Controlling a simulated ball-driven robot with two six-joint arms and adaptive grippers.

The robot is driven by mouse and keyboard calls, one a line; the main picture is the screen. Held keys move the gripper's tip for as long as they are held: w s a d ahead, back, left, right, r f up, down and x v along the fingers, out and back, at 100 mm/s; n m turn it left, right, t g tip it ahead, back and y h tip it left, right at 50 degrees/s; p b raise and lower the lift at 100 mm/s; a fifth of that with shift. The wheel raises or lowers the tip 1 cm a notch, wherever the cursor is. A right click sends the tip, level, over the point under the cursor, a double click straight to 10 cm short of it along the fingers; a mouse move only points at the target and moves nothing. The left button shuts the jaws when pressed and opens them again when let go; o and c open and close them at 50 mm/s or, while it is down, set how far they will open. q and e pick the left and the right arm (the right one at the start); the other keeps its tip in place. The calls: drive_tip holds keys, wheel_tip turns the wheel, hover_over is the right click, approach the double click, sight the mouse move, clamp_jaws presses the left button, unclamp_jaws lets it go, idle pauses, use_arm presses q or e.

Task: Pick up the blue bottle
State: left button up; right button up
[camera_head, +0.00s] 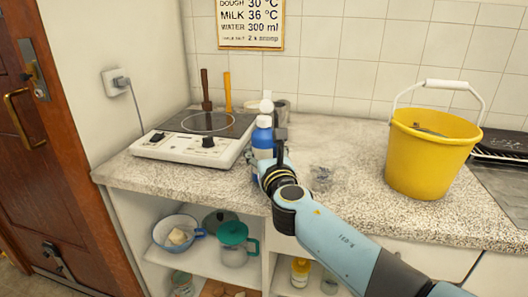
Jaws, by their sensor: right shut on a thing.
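The blue bottle (263,137) with a white top stands upright on the speckled counter, or just above it; its base is hidden behind my arm. My right gripper (279,134) is at the bottle's right side, shut on it. My right wrist and forearm cover the lower part of the bottle. My left gripper is not in view.
A white hot plate (182,147) stands close left of the bottle. A yellow bucket (428,160) with a raised white handle stands to the right. Shelves below hold a white bowl (166,232) and a teal-lidded pot (233,256).

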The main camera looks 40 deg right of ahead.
sight(264, 137)
drive_tip(key=shift+r+p, duration=0.9)
drive_tip(key=shift+r, duration=0.85)
drive_tip(key=s+d+r+p, duration=0.3)
drive_tip(key=s+d+r, duration=0.3)
drive_tip(key=s+d, duration=0.1)
drive_tip(key=shift+s+d+r, duration=0.4)
drive_tip(key=shift+d, duration=0.3)
drive_tip(key=shift+d, duration=0.1)
